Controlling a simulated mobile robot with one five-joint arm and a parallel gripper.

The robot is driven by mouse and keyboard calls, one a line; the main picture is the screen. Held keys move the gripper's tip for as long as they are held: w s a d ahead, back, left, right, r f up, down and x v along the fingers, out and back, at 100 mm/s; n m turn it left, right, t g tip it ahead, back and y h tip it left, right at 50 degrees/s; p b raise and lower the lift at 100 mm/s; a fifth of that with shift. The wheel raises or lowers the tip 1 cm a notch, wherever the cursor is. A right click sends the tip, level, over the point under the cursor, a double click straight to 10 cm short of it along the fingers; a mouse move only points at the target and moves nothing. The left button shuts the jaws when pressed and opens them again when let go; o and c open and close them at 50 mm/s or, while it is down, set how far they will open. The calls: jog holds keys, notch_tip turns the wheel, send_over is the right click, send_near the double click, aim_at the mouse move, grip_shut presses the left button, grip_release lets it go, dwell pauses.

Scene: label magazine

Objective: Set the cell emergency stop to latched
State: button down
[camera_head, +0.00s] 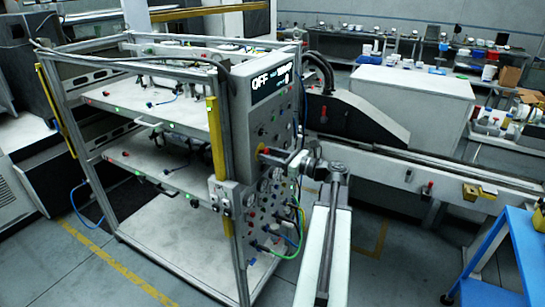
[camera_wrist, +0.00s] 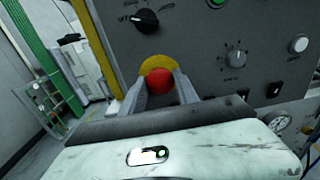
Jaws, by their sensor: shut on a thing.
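The cell emergency stop is a round red button (camera_wrist: 160,87) on a yellow backing (camera_wrist: 157,63), set in the grey control panel (camera_wrist: 205,50). In the wrist view, my gripper (camera_wrist: 161,90) has one finger on each side of the red button and is shut on it. In the head view, my gripper (camera_head: 268,153) reaches the panel face from the right. I cannot tell from these frames how far the button is pushed in.
A black rotary switch (camera_wrist: 145,20) sits just above the button, and a grey knob (camera_wrist: 235,58) is to its right. A display reading OFF (camera_head: 272,84) tops the panel. Green hoses (camera_head: 297,232) hang below my gripper. A blue cart (camera_head: 515,250) stands at the right.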

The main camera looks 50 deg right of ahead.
jog(key=c, duration=0.9)
grip_release()
jog(key=shift+w+a, duration=0.1)
jog(key=shift+w, duration=0.05)
jog(key=v, duration=0.8)
